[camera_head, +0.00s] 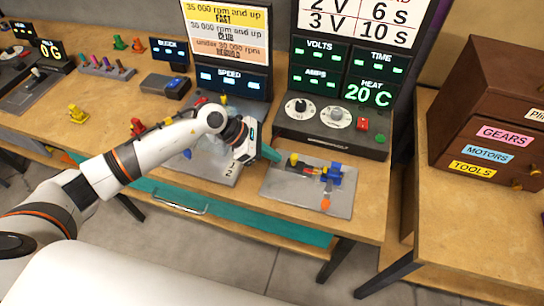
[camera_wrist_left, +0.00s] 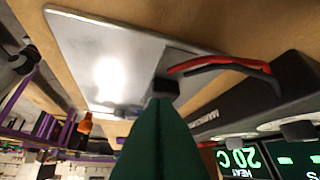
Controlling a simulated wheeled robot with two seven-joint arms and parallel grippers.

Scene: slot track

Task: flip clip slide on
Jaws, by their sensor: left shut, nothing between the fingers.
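My left gripper (camera_head: 270,154) has green fingers and is shut and empty in the head view. Its tip is above the left edge of a grey metal plate (camera_head: 280,190) at the bench's front. A blue clip-like part (camera_head: 335,175) stands on this plate, right of my gripper, with an orange tab (camera_head: 326,204) at the plate's front. Yellow, red and black parts (camera_head: 305,166) lie left of the blue part. In the left wrist view the shut fingers (camera_wrist_left: 160,110) point at a small black block (camera_wrist_left: 166,88) by a metal plate (camera_wrist_left: 90,55); contact cannot be told. My right gripper is out of view.
A black control box (camera_head: 330,132) with knobs stands behind the plate. Another metal plate (camera_head: 217,166) lies left, partly behind my arm. Red and black leads (camera_wrist_left: 220,65) show in the wrist view. A brown drawer cabinet (camera_head: 490,110) stands right.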

